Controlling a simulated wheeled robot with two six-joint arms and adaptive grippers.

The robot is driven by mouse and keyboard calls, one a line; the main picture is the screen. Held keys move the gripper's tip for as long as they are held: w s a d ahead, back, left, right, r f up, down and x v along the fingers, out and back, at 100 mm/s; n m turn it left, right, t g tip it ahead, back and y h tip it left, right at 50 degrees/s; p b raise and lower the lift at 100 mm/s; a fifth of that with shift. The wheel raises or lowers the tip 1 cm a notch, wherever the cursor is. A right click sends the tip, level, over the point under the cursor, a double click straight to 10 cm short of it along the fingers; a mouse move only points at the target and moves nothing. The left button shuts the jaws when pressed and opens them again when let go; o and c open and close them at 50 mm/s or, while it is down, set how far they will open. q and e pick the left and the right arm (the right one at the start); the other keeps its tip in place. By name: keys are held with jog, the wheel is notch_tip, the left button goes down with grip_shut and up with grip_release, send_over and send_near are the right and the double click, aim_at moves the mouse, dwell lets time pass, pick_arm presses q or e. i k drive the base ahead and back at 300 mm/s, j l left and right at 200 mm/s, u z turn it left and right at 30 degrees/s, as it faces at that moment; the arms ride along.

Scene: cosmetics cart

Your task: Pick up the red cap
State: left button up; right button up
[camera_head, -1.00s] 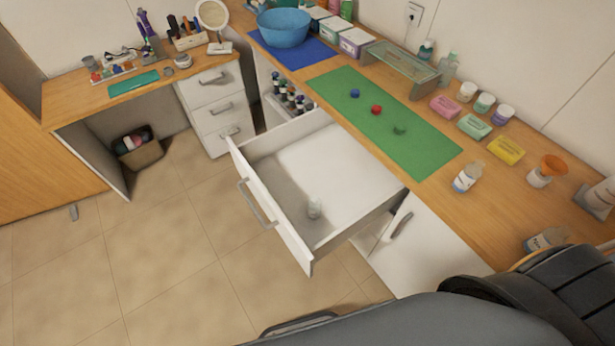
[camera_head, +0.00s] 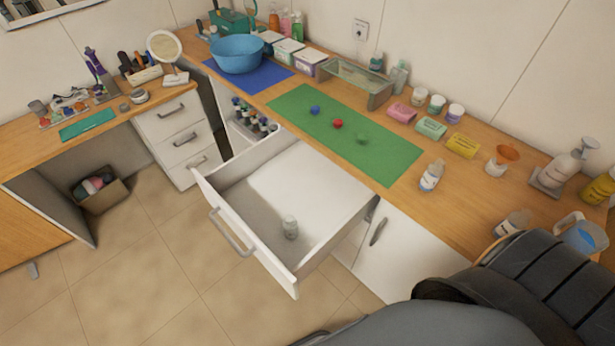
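The red cap (camera_head: 337,124) lies on the green mat (camera_head: 385,160) on the wooden counter. A blue cap (camera_head: 315,110) lies to its upper left and a green cap (camera_head: 362,139) to its lower right on the same mat. All three are apart from each other. Neither of my grippers shows in the head view; only dark parts of my own body show at the lower right.
A white-labelled bottle (camera_head: 431,176) stands right of the mat. A blue bowl (camera_head: 237,54) sits on a blue mat (camera_head: 271,75). A clear stand (camera_head: 356,80) is behind the green mat.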

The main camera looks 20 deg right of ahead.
aim_at(337, 123)
jog(key=i+z, duration=0.1)
jog(key=z, duration=0.3)
jog(key=j+z, duration=0.15)
jog(key=z, duration=0.3)
jog(key=i+j+z, duration=0.1)
jog(key=z, duration=0.3)
jog(key=i+j+z, duration=0.15)
jog(key=j+z, duration=0.35)
jog(key=j, duration=0.9)
jog(key=k+j+z, duration=0.1)
jog(key=j+z, duration=0.4)
jog(key=j, duration=0.9)
